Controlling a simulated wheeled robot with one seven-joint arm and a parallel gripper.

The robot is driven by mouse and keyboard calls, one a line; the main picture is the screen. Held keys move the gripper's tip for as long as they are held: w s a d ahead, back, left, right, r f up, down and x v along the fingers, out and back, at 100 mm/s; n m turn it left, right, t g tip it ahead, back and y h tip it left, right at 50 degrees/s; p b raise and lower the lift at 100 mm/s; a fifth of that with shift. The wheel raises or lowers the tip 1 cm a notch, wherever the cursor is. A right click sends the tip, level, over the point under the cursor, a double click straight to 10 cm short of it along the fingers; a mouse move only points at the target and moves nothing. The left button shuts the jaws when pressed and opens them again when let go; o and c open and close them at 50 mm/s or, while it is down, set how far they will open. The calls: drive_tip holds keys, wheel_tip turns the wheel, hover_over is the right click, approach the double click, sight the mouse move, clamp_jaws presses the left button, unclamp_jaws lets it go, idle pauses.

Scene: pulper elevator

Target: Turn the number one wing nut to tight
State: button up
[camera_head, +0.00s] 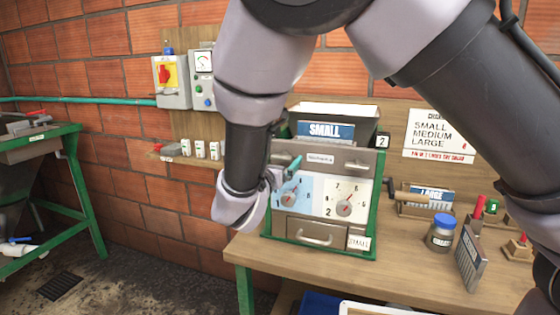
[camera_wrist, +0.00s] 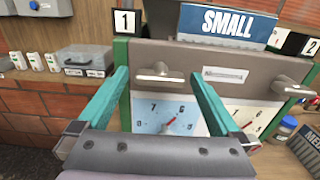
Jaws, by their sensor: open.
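The machine (camera_head: 366,162), grey with a green frame, stands on the bench with a blue SMALL plate. In the wrist view the number one wing nut (camera_wrist: 160,75) is a grey two-winged knob on the machine's upper left, near the black "1" tag (camera_wrist: 124,22). Its wings lie roughly level. The number two wing nut (camera_wrist: 292,88) is at the right, below the "2" tag (camera_wrist: 310,47). My gripper (camera_wrist: 164,72) is open, its two teal fingers spread either side of the number one wing nut, not visibly touching it.
Below the wing nuts are a blue dial (camera_head: 291,192) and a white dial (camera_head: 346,200), with a handled drawer (camera_head: 316,232) underneath. Switch boxes (camera_head: 172,80) hang on the wall at left.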

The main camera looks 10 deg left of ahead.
drive_tip(key=c, duration=1.3)
drive_tip(key=shift+m, duration=0.4)
drive_tip(key=m, duration=0.3)
drive_tip(key=shift+m, duration=0.4)
drive_tip(key=m, duration=1.3)
drive_tip(key=shift+m, duration=0.3)
